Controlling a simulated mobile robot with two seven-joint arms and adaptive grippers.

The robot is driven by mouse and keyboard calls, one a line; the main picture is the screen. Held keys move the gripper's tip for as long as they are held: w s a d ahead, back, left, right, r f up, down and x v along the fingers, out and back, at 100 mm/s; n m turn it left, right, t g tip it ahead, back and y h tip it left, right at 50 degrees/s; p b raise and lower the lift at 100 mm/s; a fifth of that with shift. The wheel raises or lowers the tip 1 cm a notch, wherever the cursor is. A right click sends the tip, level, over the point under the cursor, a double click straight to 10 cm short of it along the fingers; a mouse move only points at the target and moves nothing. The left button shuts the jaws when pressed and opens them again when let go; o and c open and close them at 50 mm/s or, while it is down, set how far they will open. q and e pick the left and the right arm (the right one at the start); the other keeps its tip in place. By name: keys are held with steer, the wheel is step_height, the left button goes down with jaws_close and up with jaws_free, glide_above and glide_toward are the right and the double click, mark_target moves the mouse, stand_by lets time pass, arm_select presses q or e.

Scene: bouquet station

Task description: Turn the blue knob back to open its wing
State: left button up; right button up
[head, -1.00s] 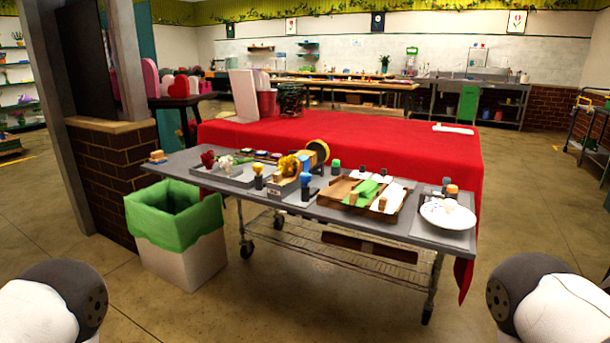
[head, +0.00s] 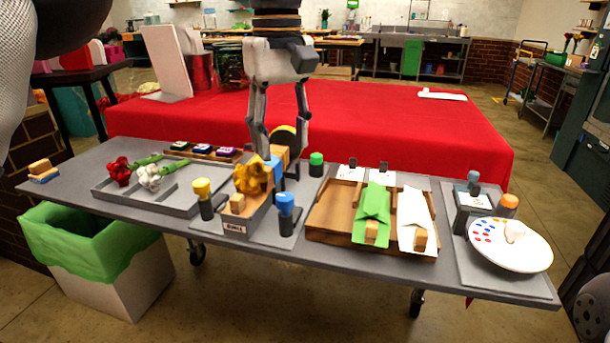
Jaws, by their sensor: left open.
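The blue knob (head: 287,204) is a blue cap on a dark upright post, on a grey plate right of a small labelled holder (head: 236,226). A yellow flower (head: 250,175) stands in the holder. A yellow knob (head: 203,188) stands to its left and a green knob (head: 316,159) behind on the right. My left gripper (head: 280,152) hangs from above, fingers apart, behind the blue knob and near a wooden block and a blue piece (head: 277,170). I cannot tell whether it touches them. Which part is the wing is unclear. My right gripper is not in view.
A grey tray (head: 110,196) with red and white flowers lies left. A wooden tray (head: 318,236) with green and white sheets and a white paint plate (head: 545,262) are right. A green-lined bin (head: 60,260) stands below. The red-clothed table (head: 430,125) is behind.

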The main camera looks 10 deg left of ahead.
mark_target(285, 196)
arm_select(q)
step_height(285, 196, down, 10)
steer(key=shift+d+r+p, duration=0.1)
steer(key=shift+p, duration=0.25)
jaws_close()
